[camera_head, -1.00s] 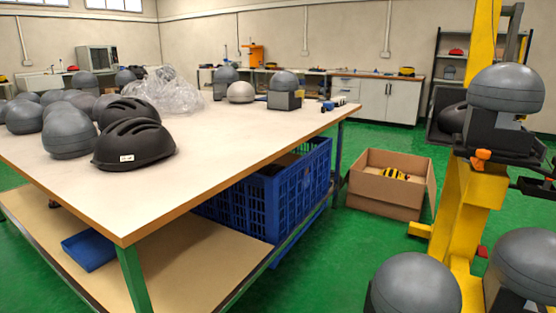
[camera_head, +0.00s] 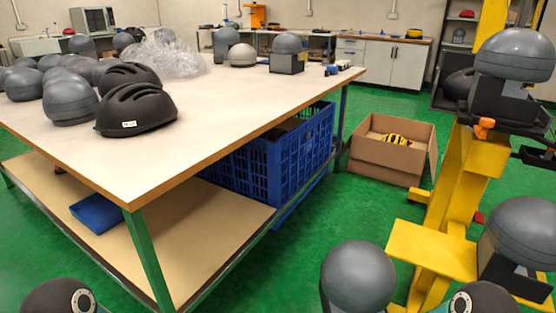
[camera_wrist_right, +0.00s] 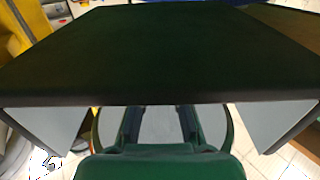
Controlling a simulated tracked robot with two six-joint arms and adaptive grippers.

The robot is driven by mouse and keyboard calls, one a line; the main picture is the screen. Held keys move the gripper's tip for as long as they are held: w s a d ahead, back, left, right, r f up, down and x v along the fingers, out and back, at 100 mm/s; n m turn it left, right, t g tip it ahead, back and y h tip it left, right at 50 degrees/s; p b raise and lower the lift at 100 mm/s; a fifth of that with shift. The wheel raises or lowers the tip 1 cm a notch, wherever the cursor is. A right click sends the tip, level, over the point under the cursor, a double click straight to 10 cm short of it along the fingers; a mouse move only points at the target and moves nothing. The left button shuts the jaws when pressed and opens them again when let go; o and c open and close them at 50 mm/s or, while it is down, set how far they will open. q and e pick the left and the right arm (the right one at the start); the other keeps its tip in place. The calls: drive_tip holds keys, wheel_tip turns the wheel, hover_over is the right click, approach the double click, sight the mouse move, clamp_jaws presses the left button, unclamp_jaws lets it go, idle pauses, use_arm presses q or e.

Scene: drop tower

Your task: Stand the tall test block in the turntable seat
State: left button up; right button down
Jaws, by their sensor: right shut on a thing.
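My right gripper (camera_wrist_right: 160,125) shows in the right wrist view with its two dark fingers at the bottom middle. It is shut on a large dark block (camera_wrist_right: 165,55) that fills much of that view. The block has a dark green face towards the camera and pale grey panels below its left and right edges. It is too close to tell whether it is the tall test block. Neither gripper shows in the head view. I cannot make out the turntable seat in either view.
In the head view a yellow tower (camera_head: 462,200) with a flat yellow plate (camera_head: 432,250) stands at right, with grey headforms (camera_head: 358,278) around it. A work table (camera_head: 230,110) holds helmets and headforms. A cardboard box (camera_head: 388,168) sits on green floor, clear in front.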

drive_tip(key=r, duration=0.1)
drive_tip(key=r+p, duration=0.1)
drive_tip(key=r, duration=0.1)
drive_tip(key=shift+w+d+h, duration=0.2)
drive_tip(key=shift+d+h, duration=0.1)
drive_tip(key=shift+d, duration=0.05)
drive_tip(key=s+r+p, duration=0.2)
drive_tip(key=r+p, duration=1.6)
drive_tip(key=r, duration=0.1)
drive_tip(key=s+r+p, duration=0.2)
drive_tip(key=r+p, duration=1.7)
drive_tip(key=shift+a+r, duration=0.2)
drive_tip(key=shift+r, duration=0.2)
